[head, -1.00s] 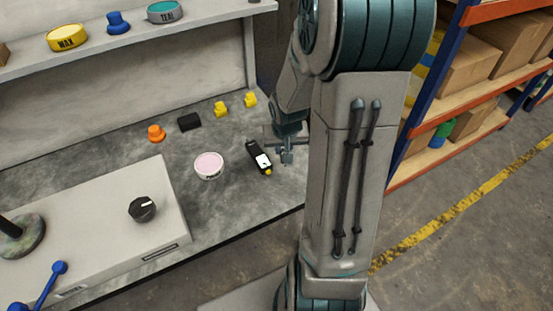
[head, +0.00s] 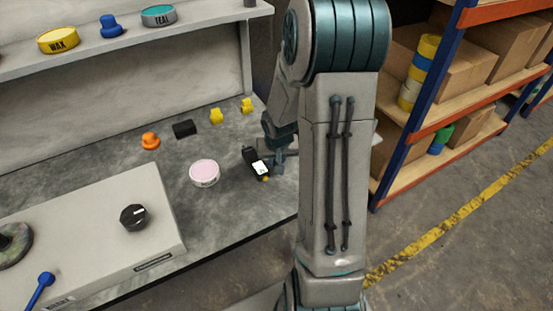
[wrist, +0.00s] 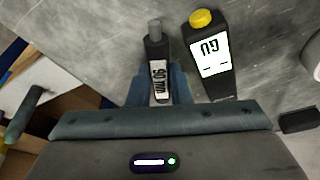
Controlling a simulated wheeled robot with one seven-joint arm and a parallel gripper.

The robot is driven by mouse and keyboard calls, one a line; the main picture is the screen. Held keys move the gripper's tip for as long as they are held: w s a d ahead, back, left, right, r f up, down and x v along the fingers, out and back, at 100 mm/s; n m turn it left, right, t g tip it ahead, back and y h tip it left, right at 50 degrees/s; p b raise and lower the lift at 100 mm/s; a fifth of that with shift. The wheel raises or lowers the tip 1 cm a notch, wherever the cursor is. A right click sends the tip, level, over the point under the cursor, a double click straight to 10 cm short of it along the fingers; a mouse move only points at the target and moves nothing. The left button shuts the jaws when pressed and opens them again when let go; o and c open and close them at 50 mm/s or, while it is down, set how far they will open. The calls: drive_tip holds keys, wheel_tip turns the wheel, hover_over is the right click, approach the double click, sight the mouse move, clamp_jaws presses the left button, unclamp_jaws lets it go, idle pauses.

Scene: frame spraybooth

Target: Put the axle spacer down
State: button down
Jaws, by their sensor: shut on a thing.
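The axle spacer (wrist: 157,62) shows in the wrist view as a dark block with a white "90 mm" label and a grey round end. My gripper (wrist: 160,85) is shut on it, with a blue-grey finger on each side. In the head view my gripper (head: 279,160) is at the right end of the grey worktop, just right of a black gauge. The spacer is hard to make out there. Whether its underside touches the worktop cannot be told.
The black gauge (wrist: 209,62) with a yellow knob and "GO" label lies close beside the spacer.

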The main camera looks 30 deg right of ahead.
drive_tip(key=shift+f+b, duration=0.35)
drive_tip(key=shift+f, duration=0.2)
drive_tip(key=c, duration=1.3)
unclamp_jaws()
drive_tip(key=shift+r, duration=0.1)
drive_tip(key=shift+r+p, duration=0.4)
drive_tip(key=p+v, duration=0.5)
drive_tip(key=v, duration=0.6)
drive_tip(key=s+a+r+n, duration=0.1)
drive_tip(key=s+a+r, duration=0.2)
drive_tip(key=s+a, duration=0.1)
drive_tip(key=s+a+r+n+g, duration=0.1)
drive_tip(key=s+a+r, duration=0.2)
drive_tip(key=s, duration=0.3)
drive_tip(key=s+a+r+n+y, duration=0.1)
drive_tip(key=s+a+r+n, duration=0.1)
drive_tip(key=s+a+r, duration=0.2)
drive_tip(key=shift+s+a+r+g, duration=0.1)
drive_tip(key=shift+s+a+g, duration=0.3)
drive_tip(key=shift+s, duration=0.35)
